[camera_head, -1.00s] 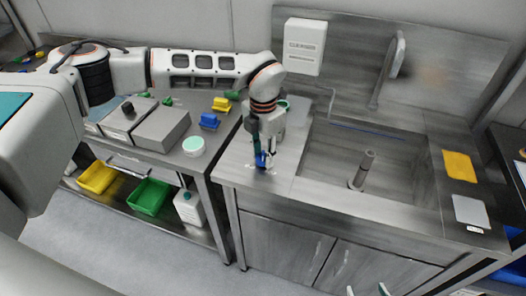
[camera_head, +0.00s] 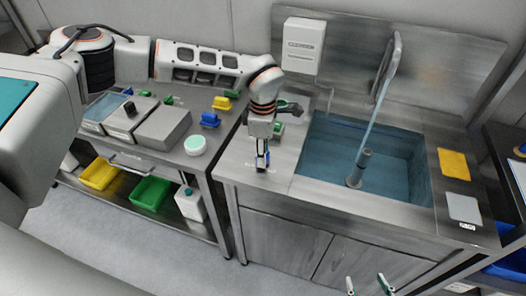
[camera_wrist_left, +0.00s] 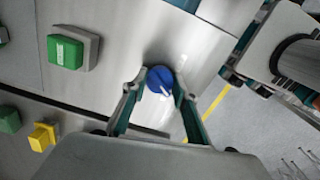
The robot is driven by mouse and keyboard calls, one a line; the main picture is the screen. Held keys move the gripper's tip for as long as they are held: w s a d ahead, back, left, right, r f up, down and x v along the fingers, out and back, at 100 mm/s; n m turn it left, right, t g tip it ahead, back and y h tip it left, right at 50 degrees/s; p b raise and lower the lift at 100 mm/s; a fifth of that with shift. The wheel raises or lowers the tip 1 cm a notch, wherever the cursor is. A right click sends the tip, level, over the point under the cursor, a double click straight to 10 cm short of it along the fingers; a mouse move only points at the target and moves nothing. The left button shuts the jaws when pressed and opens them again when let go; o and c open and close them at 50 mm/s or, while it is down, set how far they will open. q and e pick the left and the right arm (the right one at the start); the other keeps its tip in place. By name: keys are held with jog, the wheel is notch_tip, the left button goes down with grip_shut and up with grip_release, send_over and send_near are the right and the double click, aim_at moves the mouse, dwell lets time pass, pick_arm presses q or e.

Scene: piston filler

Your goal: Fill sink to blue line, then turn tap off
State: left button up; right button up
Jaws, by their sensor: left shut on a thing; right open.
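The sink (camera_head: 340,194) holds blue-tinted water (camera_head: 330,150). A stream runs from the tap (camera_head: 388,65) down to the upright drain pipe (camera_head: 360,167), whose top stands above the water. I cannot clearly make out the blue line on the sink wall. The blue tap knob (camera_wrist_left: 160,79) has a white pointer mark and sits on the steel counter left of the sink. My left gripper (camera_head: 262,160) points down at the knob, with its fingers on both sides, shut on it. My right gripper (camera_head: 368,285) is open and empty at the bottom edge, in front of the cabinet.
A yellow cloth (camera_head: 454,163) and a grey pad (camera_head: 463,208) lie right of the sink. The left bench (camera_head: 215,155) carries grey boxes and small coloured parts. A white dispenser (camera_head: 303,45) hangs behind.

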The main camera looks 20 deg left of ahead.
pick_arm(q)
jog(key=shift+m, duration=0.9)
jog(key=o, duration=1.1)
notch_tip(320, 180, up, 12)
